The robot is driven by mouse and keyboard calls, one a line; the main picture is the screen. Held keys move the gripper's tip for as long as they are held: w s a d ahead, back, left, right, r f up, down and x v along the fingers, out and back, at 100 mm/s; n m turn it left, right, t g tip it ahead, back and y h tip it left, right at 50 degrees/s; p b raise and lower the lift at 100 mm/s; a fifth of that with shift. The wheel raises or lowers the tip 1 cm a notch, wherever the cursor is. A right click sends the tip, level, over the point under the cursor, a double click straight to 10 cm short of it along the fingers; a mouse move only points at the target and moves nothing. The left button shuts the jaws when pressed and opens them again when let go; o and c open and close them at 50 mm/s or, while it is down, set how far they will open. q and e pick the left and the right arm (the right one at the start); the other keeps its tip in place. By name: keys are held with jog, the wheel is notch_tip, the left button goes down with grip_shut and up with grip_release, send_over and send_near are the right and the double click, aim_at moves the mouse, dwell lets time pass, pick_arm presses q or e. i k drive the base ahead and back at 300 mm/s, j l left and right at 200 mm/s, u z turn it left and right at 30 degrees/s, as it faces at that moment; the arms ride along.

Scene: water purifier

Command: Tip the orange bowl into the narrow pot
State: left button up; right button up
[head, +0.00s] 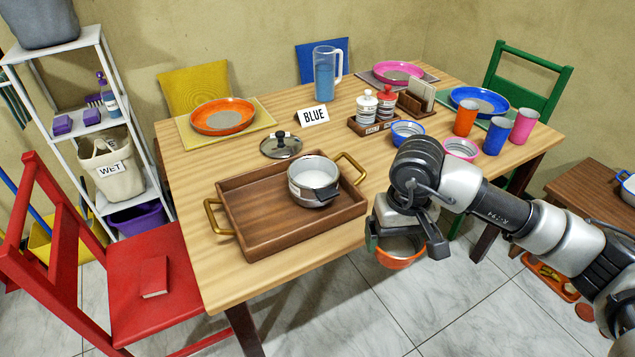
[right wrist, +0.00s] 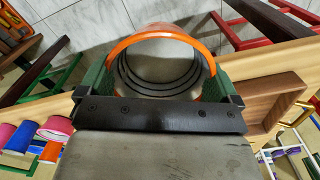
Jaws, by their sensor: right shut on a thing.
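The orange bowl (head: 398,262) is in my right gripper (head: 405,238), off the table's front edge and above the floor. In the right wrist view the bowl's orange rim (right wrist: 158,30) and ringed grey inside show between the two fingers (right wrist: 160,85), which are shut on it. A small light-grey pot (head: 302,188) with a dark handle stands upright and uncovered on the wooden tray (head: 262,236), left of and beyond my right gripper. A glass lid (head: 281,145) lies behind the tray. My left gripper is not in view.
The tray has raised brass handles. A blue bowl (head: 408,130), a pink bowl (head: 461,149), several cups and a condiment caddy (head: 370,126) stand at the right of the table (head: 190,170). A red chair (head: 140,260) is at left; a bench with another pot (head: 628,188) is at right.

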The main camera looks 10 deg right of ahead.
aim_at(312, 180)
jog(key=k+j+u, duration=0.35)
jog(key=k+j, duration=0.15)
jog(key=k, duration=0.2)
jog(key=u, duration=1.65)
